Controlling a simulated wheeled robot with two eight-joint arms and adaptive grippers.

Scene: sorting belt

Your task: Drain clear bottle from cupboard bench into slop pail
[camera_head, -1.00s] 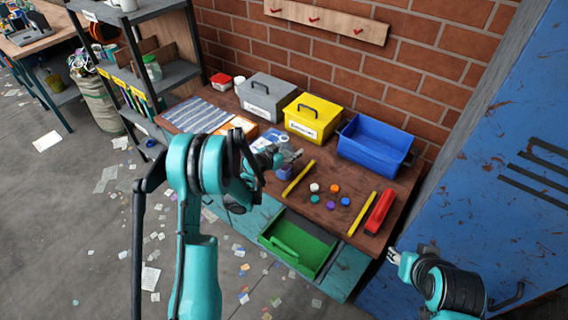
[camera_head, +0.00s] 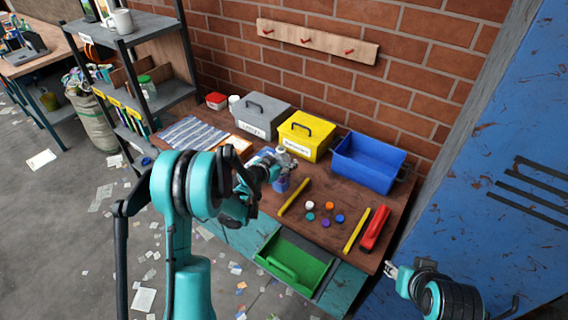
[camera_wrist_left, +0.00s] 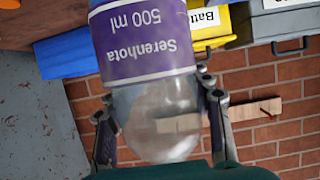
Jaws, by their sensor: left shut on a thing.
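My left gripper (camera_head: 281,163) is shut on a clear bottle (camera_head: 281,184) with a purple label above the workbench (camera_head: 213,152). In the left wrist view the bottle (camera_wrist_left: 150,50) fills the middle between the two fingers of the left gripper (camera_wrist_left: 160,110). Its label reads "Serenhota 500 ml" and is upside down in that picture. The bottle's far end is cut off by the picture edge, and its fill level is unclear. My right gripper (camera_head: 391,269) is low at the right, apart from the bench and empty; its finger gap is too small to judge. I cannot make out a slop pail.
A grey box (camera_head: 262,118), a yellow box (camera_head: 301,137) and a blue bin (camera_head: 367,163) line the wall. Small coloured caps (camera_head: 327,206), yellow strips (camera_head: 357,231) and a red tool (camera_head: 375,229) lie right of the bottle. A green tray (camera_head: 295,260) sits at the front.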

